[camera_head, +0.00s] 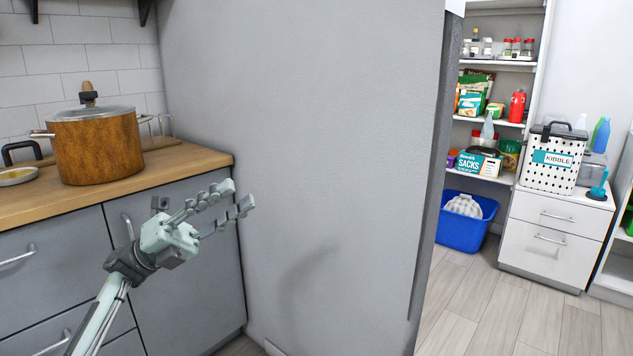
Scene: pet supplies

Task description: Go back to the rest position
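My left gripper (243,197) reaches in from the lower left, in front of the grey kitchen cabinets. Its two fingers are apart, with nothing between them. It is in the air beside the grey wall panel, below the level of the counter top. My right gripper is not in the view.
A wooden counter (190,158) holds a brown pot (97,150) above grey cabinets (55,255). A grey panel (310,130) fills the middle. Beyond it are pantry shelves (497,122), a blue bin (462,238), and a kibble container (552,180) on a white drawer unit (552,240).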

